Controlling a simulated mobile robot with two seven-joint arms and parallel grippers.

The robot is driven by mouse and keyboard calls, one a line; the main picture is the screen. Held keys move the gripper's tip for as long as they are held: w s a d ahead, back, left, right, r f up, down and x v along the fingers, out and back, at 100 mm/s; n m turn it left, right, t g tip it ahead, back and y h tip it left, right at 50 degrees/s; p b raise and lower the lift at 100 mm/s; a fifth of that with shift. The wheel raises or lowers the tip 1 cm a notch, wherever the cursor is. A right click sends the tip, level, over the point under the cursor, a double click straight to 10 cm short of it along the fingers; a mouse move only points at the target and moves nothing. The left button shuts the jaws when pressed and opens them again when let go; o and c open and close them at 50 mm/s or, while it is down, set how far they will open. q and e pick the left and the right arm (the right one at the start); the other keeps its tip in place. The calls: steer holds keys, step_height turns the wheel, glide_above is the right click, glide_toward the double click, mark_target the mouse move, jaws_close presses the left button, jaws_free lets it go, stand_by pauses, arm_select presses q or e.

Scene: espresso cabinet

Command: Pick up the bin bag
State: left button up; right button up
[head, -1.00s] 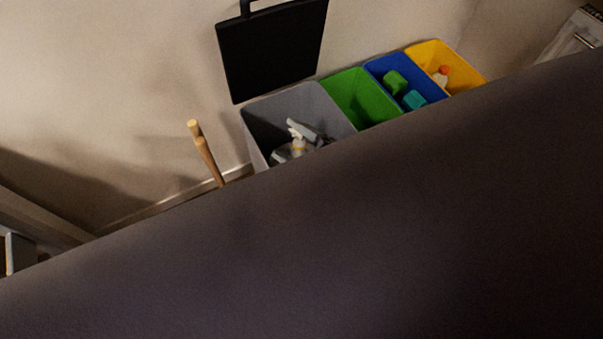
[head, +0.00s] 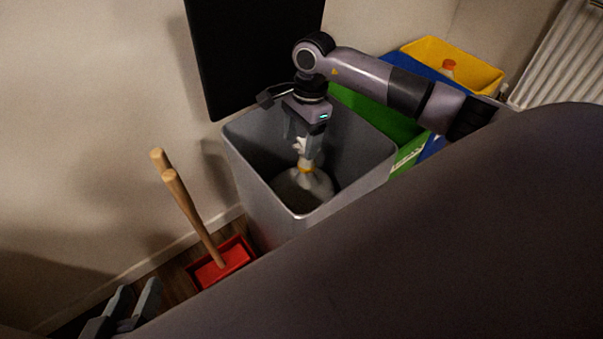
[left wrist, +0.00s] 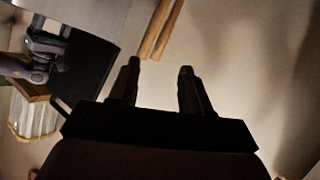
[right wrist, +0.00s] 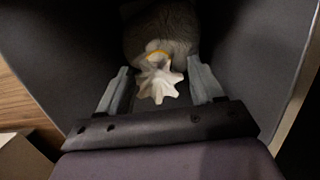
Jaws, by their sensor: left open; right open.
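The bin bag (head: 293,190) is a grey sack with a yellow tie and a white ruffled top, inside the grey bin (head: 252,185). My right gripper (head: 302,145) reaches down into the bin above the bag. In the right wrist view its fingers are apart, with the bag's white top (right wrist: 158,84) between them and the grey body (right wrist: 172,28) beyond. I cannot tell whether the fingers touch it. My left gripper (head: 138,308) is open and empty at the lower left, away from the bin; its spread fingers also show in the left wrist view (left wrist: 157,85).
Green (head: 365,107), blue (head: 428,72) and yellow (head: 455,60) bins stand in a row right of the grey one. A black panel (head: 255,50) is behind it. Wooden handles (head: 190,210) and a red dustpan (head: 228,262) stand left. A radiator (head: 565,65) is at upper right.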

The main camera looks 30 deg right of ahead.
mark_target(305, 162)
steer(key=shift+w+d+f+b, duration=0.1)
steer(key=shift+d+f+b, duration=0.25)
steer(key=shift+f, duration=0.15)
steer(key=f+b, duration=0.1)
steer(key=f, duration=0.3)
steer(key=f+b, duration=0.1)
steer(key=f, duration=0.2)
steer(key=shift+s+d+b, duration=0.1)
steer(key=shift+s+b, duration=0.2)
steer(key=shift+s, duration=0.1)
steer(key=shift+r, duration=0.1)
jaws_close()
stand_by(0.5)
steer(key=shift+r, duration=0.15)
